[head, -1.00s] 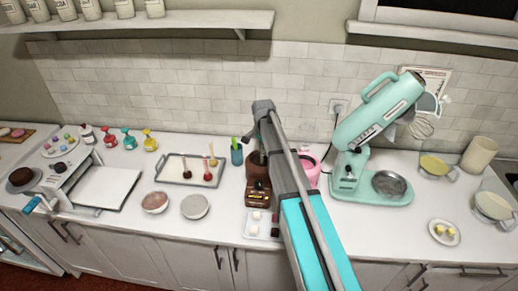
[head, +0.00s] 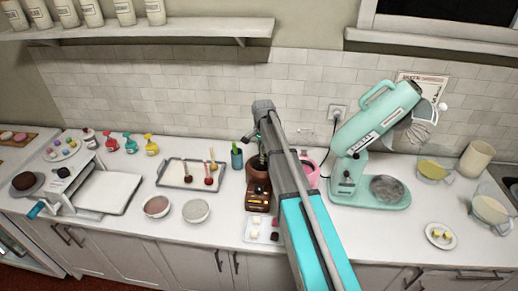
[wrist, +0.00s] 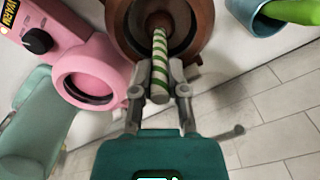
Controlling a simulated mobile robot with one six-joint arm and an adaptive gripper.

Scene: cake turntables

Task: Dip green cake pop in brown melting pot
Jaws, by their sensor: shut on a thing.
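My gripper (wrist: 160,92) is shut on a green-and-white striped stick (wrist: 159,72) in the wrist view. The stick points away from me into the opening of the brown melting pot (wrist: 117,28). The stick's far end is over or inside the pot's dark bowl; the cake pop's green coating cannot be made out there, and I cannot tell how deep it sits. In the head view the brown pot (head: 257,196) stands on the counter, partly behind my arm.
A pink melting pot (wrist: 105,52) stands right beside the brown one. A teal cup (head: 237,158) is close on its other side. A tray with cake pops (head: 174,184), two bowls, and a mint stand mixer (head: 372,122) are on the counter.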

